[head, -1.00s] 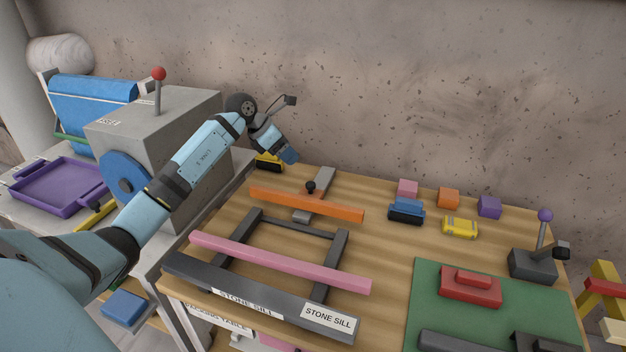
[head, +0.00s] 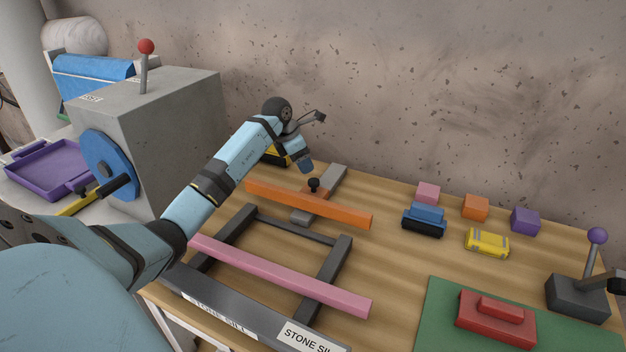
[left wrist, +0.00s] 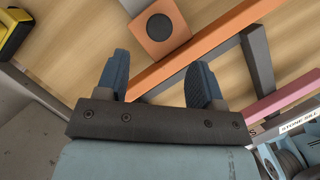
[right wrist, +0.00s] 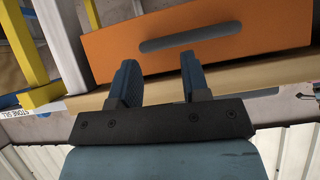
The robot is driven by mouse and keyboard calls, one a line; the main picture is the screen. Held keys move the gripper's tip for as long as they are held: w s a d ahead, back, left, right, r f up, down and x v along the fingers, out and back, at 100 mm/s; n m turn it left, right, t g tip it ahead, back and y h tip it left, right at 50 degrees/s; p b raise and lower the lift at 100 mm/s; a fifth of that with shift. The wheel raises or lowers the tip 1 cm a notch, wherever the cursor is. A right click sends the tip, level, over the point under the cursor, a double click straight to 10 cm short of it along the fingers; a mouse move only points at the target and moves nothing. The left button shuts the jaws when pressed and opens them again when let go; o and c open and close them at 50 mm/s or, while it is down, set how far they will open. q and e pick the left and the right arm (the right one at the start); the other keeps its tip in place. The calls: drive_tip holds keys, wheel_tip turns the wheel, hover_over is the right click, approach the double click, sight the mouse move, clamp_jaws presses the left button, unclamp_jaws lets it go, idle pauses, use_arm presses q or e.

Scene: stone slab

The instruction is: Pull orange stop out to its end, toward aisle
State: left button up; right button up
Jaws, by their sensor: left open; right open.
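The orange stop (head: 280,196) is a long bar lying across a grey slide rail (head: 333,177), with a black knob (head: 314,184) on an orange block behind the bar. My left gripper (head: 305,164) is just behind and above the knob in the head view. In the left wrist view the open, empty left gripper (left wrist: 157,68) has the knob (left wrist: 160,27) beyond its fingertips and the orange bar (left wrist: 222,38) crossing at right. My right gripper (right wrist: 156,72) is open and empty, in front of an orange panel with a grey handle (right wrist: 190,37).
A pink bar (head: 280,274) lies on a dark frame in front of the stop. Small coloured blocks and a yellow piece (head: 487,242) stand to the right. A grey box with a blue wheel (head: 108,164) is at left. A wall closes the back.

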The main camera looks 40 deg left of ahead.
sight(313, 181)
use_arm(q)
drive_tip(key=x, duration=0.8)
drive_tip(key=shift+w, duration=0.1)
drive_tip(key=shift+c, duration=0.4)
clamp_jaws()
